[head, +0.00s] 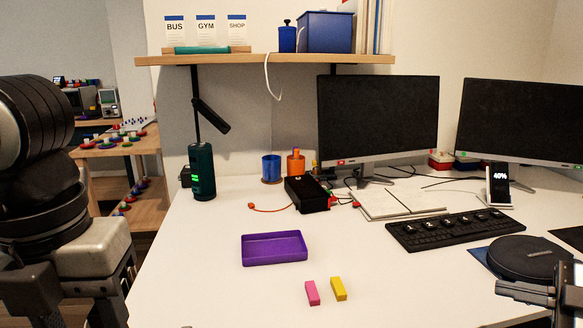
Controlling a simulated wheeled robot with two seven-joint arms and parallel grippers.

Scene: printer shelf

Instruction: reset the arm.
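My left arm (60,200) fills the left side of the head view, in front of the desk's left edge. Its fingertips do not show. My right gripper (524,291) comes in at the lower right corner, over the desk's front right, beside a round black device. It is partly cut off by the frame edge, and I see nothing held in the part that shows. Its finger opening is not clear.
A purple tray (246,251), a pink block (312,293) and a yellow block (339,289) are on the white desk (200,280). A black keyboard (455,230), a round black device (528,259) and two monitors (378,115) occupy the right. A wooden shelf (270,58) overhangs the back.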

